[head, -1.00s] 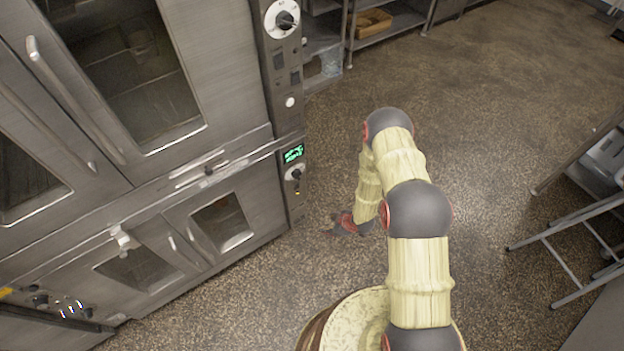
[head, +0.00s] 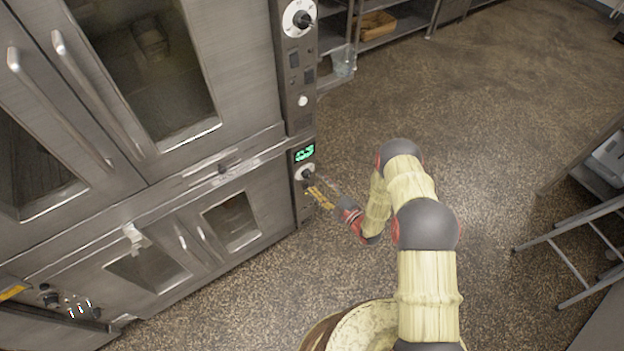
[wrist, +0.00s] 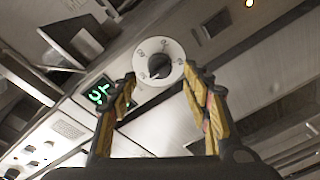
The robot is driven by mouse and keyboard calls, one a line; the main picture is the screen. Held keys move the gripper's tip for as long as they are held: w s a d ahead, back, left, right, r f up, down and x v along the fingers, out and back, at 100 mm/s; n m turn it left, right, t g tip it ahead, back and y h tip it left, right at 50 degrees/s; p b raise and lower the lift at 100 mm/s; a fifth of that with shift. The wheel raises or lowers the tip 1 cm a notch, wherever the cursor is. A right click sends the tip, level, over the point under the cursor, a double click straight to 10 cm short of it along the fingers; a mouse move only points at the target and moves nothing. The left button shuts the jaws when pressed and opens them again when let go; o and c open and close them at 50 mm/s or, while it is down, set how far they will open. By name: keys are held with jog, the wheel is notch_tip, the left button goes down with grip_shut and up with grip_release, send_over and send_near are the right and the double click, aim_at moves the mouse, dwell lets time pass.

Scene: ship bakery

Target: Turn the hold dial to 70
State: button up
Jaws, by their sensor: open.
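The hold dial (head: 305,173) is a black knob on a round white plate, low on the oven's right control column, below a green-lit display (head: 304,153). In the wrist view the dial (wrist: 159,62) faces me, with small marks on its plate, too small to read surely. My gripper (head: 314,191) is in front of the dial, just below and right of it in the head view. In the wrist view my gripper (wrist: 160,80) is open, with yellow-padded fingers to the left and right of the knob. I cannot tell whether they touch it. The display (wrist: 99,94) is partly hidden by the left finger.
A similar larger dial (head: 299,18) sits higher on the same column, above switches and a white button (head: 302,101). Steel oven doors with handles fill the left. A metal rack (head: 575,225) stands at the right. The floor between is clear.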

aim_at(307, 175)
jog(key=shift+b+x, duration=0.3)
jog(key=shift+x, duration=1.85)
jog(key=c, duration=1.1)
jog(key=shift+c, duration=0.3)
